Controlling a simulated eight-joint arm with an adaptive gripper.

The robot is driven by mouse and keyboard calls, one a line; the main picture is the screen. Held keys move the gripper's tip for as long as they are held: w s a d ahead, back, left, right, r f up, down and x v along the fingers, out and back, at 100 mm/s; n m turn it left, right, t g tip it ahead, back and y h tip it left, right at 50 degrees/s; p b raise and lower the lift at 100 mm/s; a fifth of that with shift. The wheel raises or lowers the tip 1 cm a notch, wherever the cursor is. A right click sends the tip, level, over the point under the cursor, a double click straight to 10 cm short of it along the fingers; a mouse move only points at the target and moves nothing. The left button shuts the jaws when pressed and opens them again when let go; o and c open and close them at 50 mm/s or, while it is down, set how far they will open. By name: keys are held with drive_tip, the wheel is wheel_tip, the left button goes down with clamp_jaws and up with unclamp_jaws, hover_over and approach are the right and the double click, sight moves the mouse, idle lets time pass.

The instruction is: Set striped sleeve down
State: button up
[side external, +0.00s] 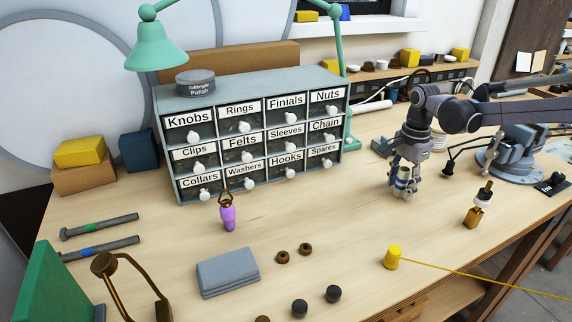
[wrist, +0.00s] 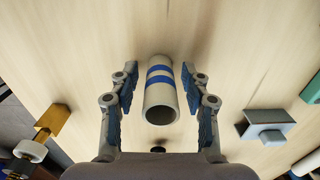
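The striped sleeve (side external: 403,183) is a pale tube with blue bands. It appears roughly upright at the table's right side, between the fingers of my gripper (side external: 404,186). In the wrist view the sleeve (wrist: 160,91) shows its open end toward the camera. My gripper (wrist: 160,92) is open, with one finger on each side of the sleeve and a visible gap on both sides. The sleeve's lower end is partly hidden by the fingers in the side view, so its contact with the table is hard to tell.
A brass-and-white fitting (side external: 473,215) stands right of my gripper. A grey vise (side external: 511,157) is behind it. A yellow spool (side external: 392,257) with a cord lies in front. The labelled drawer cabinet (side external: 255,95) stands to the left. Bare wood surrounds the sleeve.

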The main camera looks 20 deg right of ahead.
drive_tip(key=shift+r, duration=0.1)
drive_tip(key=shift+n, duration=0.4)
drive_tip(key=r, duration=0.8)
drive_tip(key=s+r, duration=0.1)
drive_tip(key=r, duration=0.3)
drive_tip(key=shift+a+r, duration=0.15)
drive_tip(key=s+a+f+n+t, duration=0.1)
drive_tip(key=s+f+n+t, duration=0.1)
drive_tip(key=s+n, duration=0.3)
drive_tip(key=s+a+f+n+t, duration=0.1)
drive_tip(key=s+f+n+t, duration=0.1)
drive_tip(key=s+n, duration=0.4)
drive_tip(key=s+a+f+n+t, duration=0.2)
drive_tip(key=s+f+n, duration=0.1)
drive_tip(key=s+n, duration=0.2)
drive_tip(key=shift+s+a+f+t, duration=0.1)
drive_tip(key=shift+s+f+t, duration=0.05)
drive_tip(key=shift+f+t, duration=0.15)
drive_tip(key=shift+s+f+n, duration=0.25)
drive_tip(key=shift+f+n, duration=0.05)
drive_tip(key=shift+n, duration=0.3)
drive_tip(key=shift+o, duration=0.3)
